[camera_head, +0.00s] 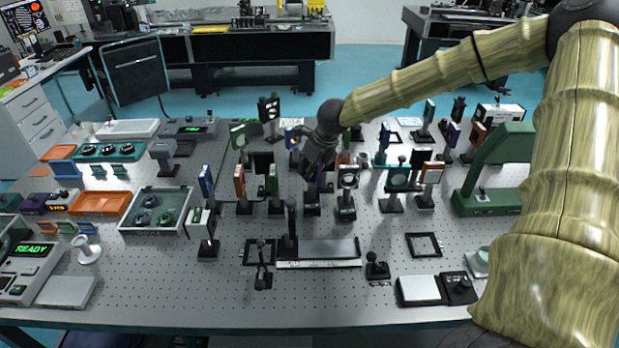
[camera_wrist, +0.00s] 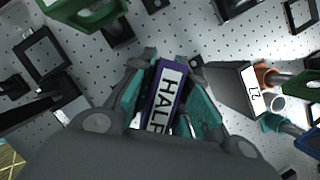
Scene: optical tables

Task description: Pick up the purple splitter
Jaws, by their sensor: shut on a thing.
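The purple splitter, a narrow purple block with a white label reading "HALF", shows in the wrist view (camera_wrist: 163,97). It stands between the two teal-padded fingers of my gripper (camera_wrist: 165,108), which are shut on it. In the head view my dark gripper (camera_head: 318,160) reaches down among the mounted optics near the middle of the table. A sliver of the purple splitter (camera_head: 320,178) shows just below it there. The splitter's lower part is mostly hidden, so I cannot tell whether its base touches the table.
Several optic mounts crowd around my gripper, including a round lens mount (camera_head: 347,181) close on its right and a green one (camera_head: 273,180) on its left. A large green frame (camera_head: 497,170) stands at the right. The perforated table (camera_head: 330,295) has free room near its front edge.

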